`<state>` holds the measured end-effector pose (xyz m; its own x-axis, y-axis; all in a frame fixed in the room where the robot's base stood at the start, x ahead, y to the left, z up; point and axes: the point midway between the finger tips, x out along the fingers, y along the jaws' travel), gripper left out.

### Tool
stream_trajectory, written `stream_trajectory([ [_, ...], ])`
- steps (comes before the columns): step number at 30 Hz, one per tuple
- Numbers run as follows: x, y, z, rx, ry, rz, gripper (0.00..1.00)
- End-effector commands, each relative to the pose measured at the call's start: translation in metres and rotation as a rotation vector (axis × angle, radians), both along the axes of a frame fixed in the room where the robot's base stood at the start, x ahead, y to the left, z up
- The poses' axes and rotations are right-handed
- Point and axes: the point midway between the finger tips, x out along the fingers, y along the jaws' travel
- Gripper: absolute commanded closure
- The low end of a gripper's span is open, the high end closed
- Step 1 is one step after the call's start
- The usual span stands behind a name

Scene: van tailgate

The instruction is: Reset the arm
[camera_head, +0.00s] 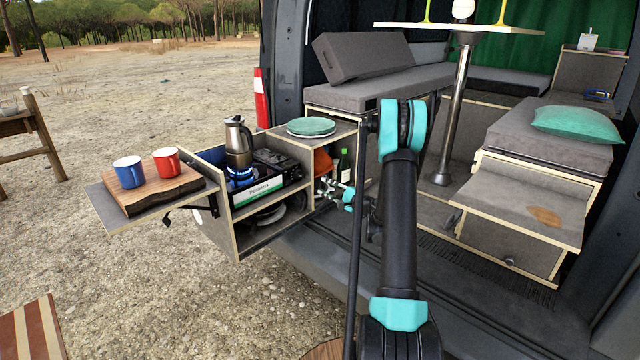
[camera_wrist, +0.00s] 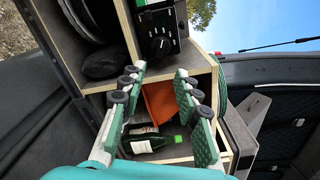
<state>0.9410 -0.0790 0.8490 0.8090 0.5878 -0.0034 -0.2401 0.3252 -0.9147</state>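My gripper (camera_head: 326,189) is in front of the open shelf end of the slide-out kitchen box (camera_head: 238,238). In the wrist view its two green-padded fingers (camera_wrist: 160,73) are spread apart with nothing held between them. Beyond the fingers is the box's compartment with an orange item (camera_wrist: 158,103) and a green bottle (camera_wrist: 153,143). The bottle (camera_head: 344,165) and the orange item (camera_head: 322,162) also show in the head view, close to the gripper. My arm reaches from the bottom of the head view up and then toward the box.
A moka pot (camera_head: 238,143) stands on the lit stove (camera_head: 268,178). Red (camera_head: 166,162) and blue (camera_head: 128,172) mugs stand on a wooden board (camera_head: 160,191) at left. Green plates (camera_head: 311,126) lie on the box top. A table post (camera_head: 456,110) rises behind my arm.

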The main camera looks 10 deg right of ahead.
Motion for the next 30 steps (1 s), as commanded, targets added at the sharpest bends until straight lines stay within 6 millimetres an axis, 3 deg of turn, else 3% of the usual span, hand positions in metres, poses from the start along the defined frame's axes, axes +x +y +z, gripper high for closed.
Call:
stream_trajectory([
  [5, -0.013, 0.019, 0.011, -0.09, 0.012, 0.03, 0.68],
  [11, -0.055, 0.058, 0.027, -0.322, 0.041, 0.112, 0.68],
  [21, -0.155, 0.099, 0.035, -0.739, 0.085, 0.274, 0.68],
  [30, -0.26, 0.104, 0.024, -1.098, 0.117, 0.429, 0.68],
])
